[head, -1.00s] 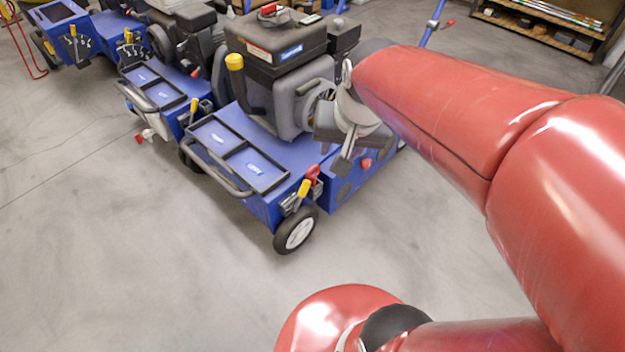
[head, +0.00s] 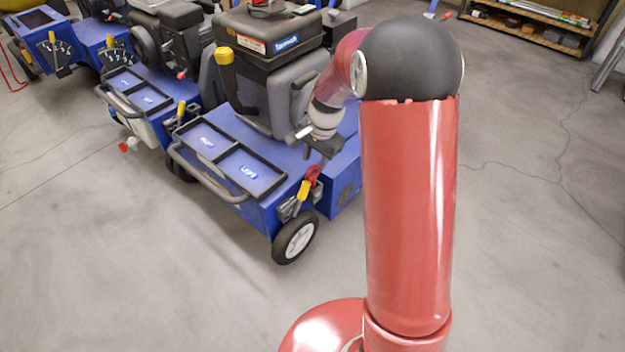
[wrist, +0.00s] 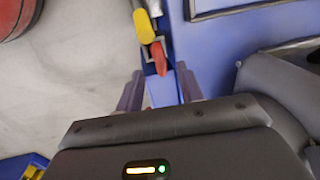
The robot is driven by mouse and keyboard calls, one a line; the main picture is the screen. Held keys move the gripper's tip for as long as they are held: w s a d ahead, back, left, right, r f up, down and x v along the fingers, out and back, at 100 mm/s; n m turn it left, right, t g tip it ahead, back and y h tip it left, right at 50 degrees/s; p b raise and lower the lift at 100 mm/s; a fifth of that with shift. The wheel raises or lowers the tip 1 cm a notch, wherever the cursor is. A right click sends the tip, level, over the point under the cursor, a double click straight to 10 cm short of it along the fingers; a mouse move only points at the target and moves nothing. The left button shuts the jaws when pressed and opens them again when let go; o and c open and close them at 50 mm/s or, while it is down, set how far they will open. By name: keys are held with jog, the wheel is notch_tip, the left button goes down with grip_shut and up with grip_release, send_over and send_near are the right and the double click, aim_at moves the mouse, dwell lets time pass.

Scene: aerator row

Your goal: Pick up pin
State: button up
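A red-handled piece that looks like the pin (head: 313,174) sits at the front corner of the nearest blue aerator (head: 345,178). A yellow-handled lever (head: 303,190) is right beside it. In the wrist view the red pin (wrist: 159,57) lies ahead of my gripper (wrist: 160,73), roughly centred between the two fingertips, with the yellow handle (wrist: 143,25) just beyond. The fingers are spread apart and nothing is held. In the head view my gripper (head: 320,148) is over the aerator's deck, just above the pin. The pin's lower part is hidden.
A black two-part tray (head: 232,158) and a grey handle bar (head: 205,180) are left of the pin. The dark engine housing (head: 262,75) rises behind it. A wheel (head: 295,238) is below. More aerators stand to the left. The floor in front is clear.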

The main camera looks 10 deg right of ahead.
aim_at(313, 166)
jog(key=f, duration=0.3)
jog(key=w+f+b, duration=0.1)
jog(key=f, duration=0.1)
jog(key=shift+a, duration=0.25)
jog(key=shift+r, duration=0.15)
grip_shut()
